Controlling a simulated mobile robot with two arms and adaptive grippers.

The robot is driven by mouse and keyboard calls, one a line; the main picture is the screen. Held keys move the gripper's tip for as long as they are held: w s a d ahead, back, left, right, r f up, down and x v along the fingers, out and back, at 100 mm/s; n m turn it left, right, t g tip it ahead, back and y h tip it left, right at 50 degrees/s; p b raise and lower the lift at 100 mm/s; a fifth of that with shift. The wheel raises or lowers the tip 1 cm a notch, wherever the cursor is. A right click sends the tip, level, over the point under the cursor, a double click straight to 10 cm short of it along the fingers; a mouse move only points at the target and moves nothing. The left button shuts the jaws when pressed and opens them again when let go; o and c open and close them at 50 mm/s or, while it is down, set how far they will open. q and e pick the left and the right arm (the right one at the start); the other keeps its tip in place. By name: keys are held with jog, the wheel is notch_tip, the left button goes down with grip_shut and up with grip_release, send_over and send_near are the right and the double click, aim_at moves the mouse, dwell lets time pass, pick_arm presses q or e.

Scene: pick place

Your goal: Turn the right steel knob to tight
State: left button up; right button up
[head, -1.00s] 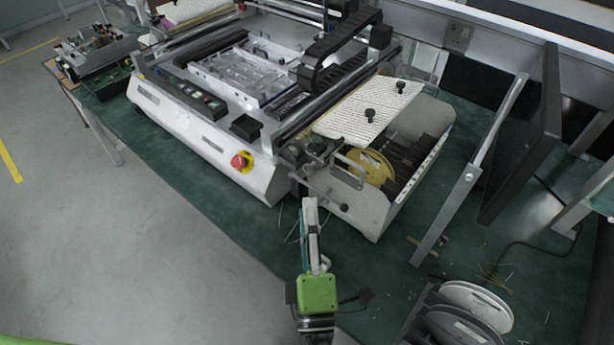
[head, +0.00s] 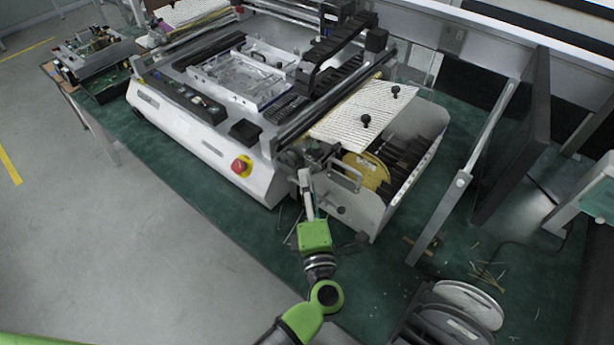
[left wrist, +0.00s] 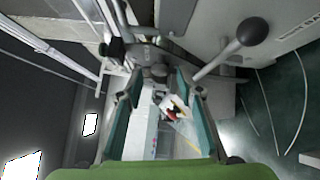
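My left gripper (head: 306,180) reaches up to the front right corner of the white machine (head: 205,140), beside the metal fittings there. In the left wrist view its two teal-lined fingers (left wrist: 159,85) stand apart, with a visible gap and nothing clearly gripped. A grey steel knob-like part (left wrist: 158,71) sits just beyond and between the fingertips; I cannot tell whether they touch it. In the head view the gripper and fittings partly hide this spot, so which knob it is and its setting are unclear. My right gripper is not in view.
A rod with a dark ball end (left wrist: 252,31) is close to the right finger. A metal handle (head: 345,178) and yellow reel (head: 368,170) lie right of the gripper. A red stop button (head: 241,166) is left. White reels (head: 468,300) stand at lower right.

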pick_arm(q)
jog(key=shift+w+a, duration=0.15)
jog(key=shift+w, duration=0.75)
jog(key=shift+c, duration=0.4)
grip_shut()
jog(key=m+t+b, duration=0.1)
jog(key=b, duration=0.1)
jog(key=m+t+b, duration=0.1)
jog(key=b, duration=0.1)
jog(key=m+t+b, duration=0.1)
jog(key=b, duration=0.1)
jog(key=shift+a+f+m+h+b, duration=0.1)
jog(key=shift+f+m+h+b, duration=0.2)
jog(key=shift+m+b, duration=0.1)
jog(key=shift+o, duration=0.4)
grip_release()
